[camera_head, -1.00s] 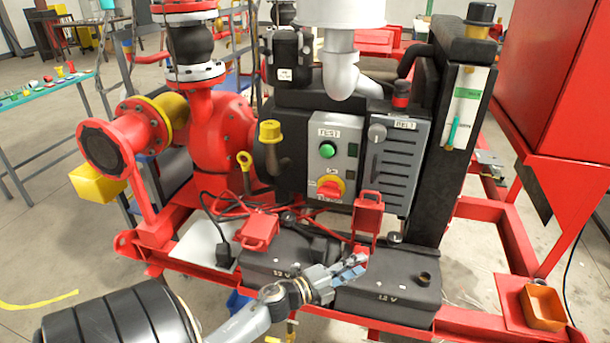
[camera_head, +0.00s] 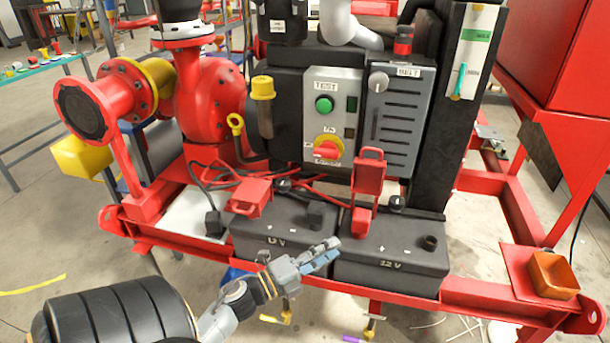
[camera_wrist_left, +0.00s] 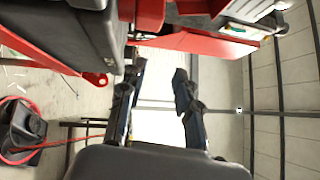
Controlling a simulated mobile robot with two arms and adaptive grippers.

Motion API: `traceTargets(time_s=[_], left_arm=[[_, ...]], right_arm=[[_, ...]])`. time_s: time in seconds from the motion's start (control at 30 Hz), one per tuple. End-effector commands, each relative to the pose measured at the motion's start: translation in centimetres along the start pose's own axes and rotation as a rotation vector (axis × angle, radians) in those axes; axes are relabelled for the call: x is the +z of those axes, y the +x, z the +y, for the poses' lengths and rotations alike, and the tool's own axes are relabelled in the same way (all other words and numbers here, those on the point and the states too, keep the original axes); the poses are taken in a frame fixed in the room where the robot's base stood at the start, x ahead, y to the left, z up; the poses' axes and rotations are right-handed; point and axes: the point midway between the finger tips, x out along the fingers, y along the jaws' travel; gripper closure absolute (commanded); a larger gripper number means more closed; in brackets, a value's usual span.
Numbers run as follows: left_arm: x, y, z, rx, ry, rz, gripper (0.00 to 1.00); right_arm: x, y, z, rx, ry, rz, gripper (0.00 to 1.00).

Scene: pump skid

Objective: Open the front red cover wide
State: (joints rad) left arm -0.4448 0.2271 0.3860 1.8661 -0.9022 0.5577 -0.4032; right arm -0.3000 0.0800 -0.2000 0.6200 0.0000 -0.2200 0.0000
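One red cover (camera_head: 368,176) stands upright with its lid raised on the right-hand black 12 V battery (camera_head: 395,257). Another red cover (camera_head: 251,195) sits tilted on the left-hand battery (camera_head: 262,240). I cannot tell which the task calls the front one. My left gripper (camera_head: 322,257) is in front of the gap between the batteries, below and left of the upright cover and apart from it. In the left wrist view its two fingers (camera_wrist_left: 155,100) are spread with nothing between them. My right gripper is out of view.
A grey control panel (camera_head: 333,122) with a green button and red-yellow switch stands behind the batteries. Red cables run between the covers. The red skid frame (camera_head: 470,297) crosses in front, with an orange box (camera_head: 552,276) at right.

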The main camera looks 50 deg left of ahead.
Motion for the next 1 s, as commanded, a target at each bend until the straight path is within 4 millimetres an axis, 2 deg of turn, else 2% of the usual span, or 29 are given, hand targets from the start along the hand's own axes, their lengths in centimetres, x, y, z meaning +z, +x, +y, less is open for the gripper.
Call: traceTargets(time_s=[0.1, 0.33, 0.5, 1.0], left_arm=[[-0.1, -2.3, 0.3, 0.003, -0.001, -0.001, 0.67], [0.0, -5.1, 0.1, 0.001, -0.001, -0.001, 0.67], [0.0, -5.7, 0.0, -0.001, 0.0, 0.0, 0.67], [0.0, -5.8, 0.0, 0.0, -0.001, 0.0, 0.67]], right_arm=[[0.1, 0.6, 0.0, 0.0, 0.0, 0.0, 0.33], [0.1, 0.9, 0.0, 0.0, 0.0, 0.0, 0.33], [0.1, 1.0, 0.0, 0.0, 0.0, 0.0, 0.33], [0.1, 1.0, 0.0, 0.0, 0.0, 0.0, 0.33]])
